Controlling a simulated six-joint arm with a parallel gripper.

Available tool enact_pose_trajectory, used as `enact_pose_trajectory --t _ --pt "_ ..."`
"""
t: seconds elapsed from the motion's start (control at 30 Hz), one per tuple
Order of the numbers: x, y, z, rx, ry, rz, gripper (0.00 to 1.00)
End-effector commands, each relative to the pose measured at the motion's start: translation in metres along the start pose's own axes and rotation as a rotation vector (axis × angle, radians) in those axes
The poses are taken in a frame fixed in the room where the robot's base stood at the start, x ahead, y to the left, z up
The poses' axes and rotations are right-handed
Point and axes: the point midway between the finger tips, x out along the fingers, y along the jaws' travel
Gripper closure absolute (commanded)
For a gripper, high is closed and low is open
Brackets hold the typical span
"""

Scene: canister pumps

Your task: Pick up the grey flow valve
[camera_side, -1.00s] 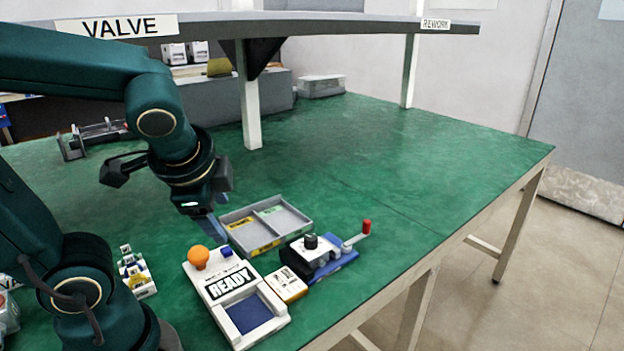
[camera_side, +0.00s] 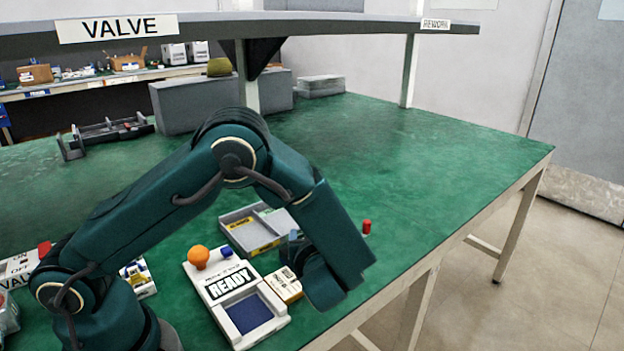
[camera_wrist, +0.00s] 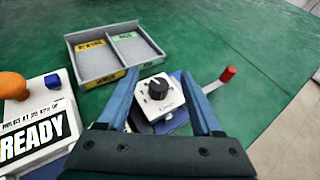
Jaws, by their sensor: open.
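The flow valve (camera_wrist: 148,102) is a light grey block with a black round knob on top. In the wrist view it lies between the two blue fingers of my gripper (camera_wrist: 159,76). The fingers are open, one on each side of it; I cannot tell whether they touch it. It appears to sit in a blue fixture (camera_wrist: 183,118) with a red-tipped lever (camera_wrist: 221,79) to its right. In the side view my arm hides the valve and most of the fixture; only the lever's red tip (camera_side: 367,227) shows clearly.
A grey tray with two compartments (camera_wrist: 111,69) lies beyond the valve, yellow and green labels inside. A white READY box (camera_side: 223,287) with an orange knob (camera_side: 198,257) stands left. A small cream block (camera_side: 284,284) sits beside it.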

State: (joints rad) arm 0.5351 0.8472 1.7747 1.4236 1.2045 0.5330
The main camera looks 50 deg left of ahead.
Motion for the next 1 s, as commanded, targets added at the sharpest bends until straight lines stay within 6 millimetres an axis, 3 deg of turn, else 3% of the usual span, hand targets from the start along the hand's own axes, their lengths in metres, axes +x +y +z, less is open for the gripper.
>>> enact_pose_trajectory --t 0.17,0.5,0.83,0.87,1.0 --pt "0.004 0.000 -0.010 0.033 0.003 -0.006 0.33" --pt "0.043 0.000 -0.010 0.030 0.005 -0.004 0.33" --pt "0.049 0.000 -0.010 0.029 0.006 -0.007 0.33" --pt "0.049 0.000 -0.010 0.029 0.006 -0.007 0.41" --pt "0.048 0.000 -0.010 0.029 0.006 -0.006 0.95"
